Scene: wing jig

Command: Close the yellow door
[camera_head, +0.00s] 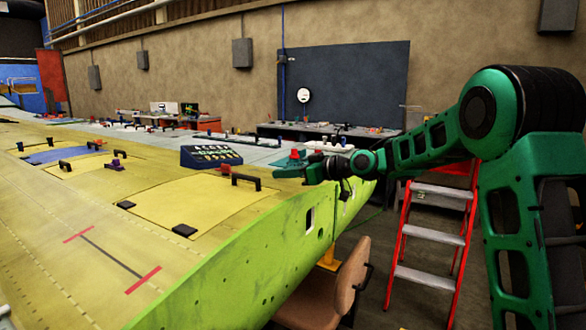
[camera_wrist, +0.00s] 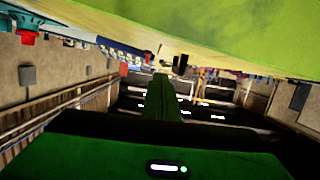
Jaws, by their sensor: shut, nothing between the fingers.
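A pale yellow panel (camera_head: 190,205) with a black handle (camera_head: 245,181) lies on the upper skin of the large yellow-green wing (camera_head: 250,275) in the head view. A second yellow panel (camera_head: 100,177) with a handle lies farther left. Both look about flush with the skin; I cannot tell which one is the yellow door. My gripper (camera_head: 285,172) is shut and empty at the wing's right edge, to the right of the nearer handle and apart from it. In the wrist view the wing's green surface (camera_wrist: 230,28) fills the top, and no door is clear.
A dark blue box with buttons (camera_head: 211,156) stands on the wing behind the nearer panel. A red stepladder (camera_head: 435,225) stands right of the wing, under my arm. A brown chair (camera_head: 330,290) is beside the wing's front edge.

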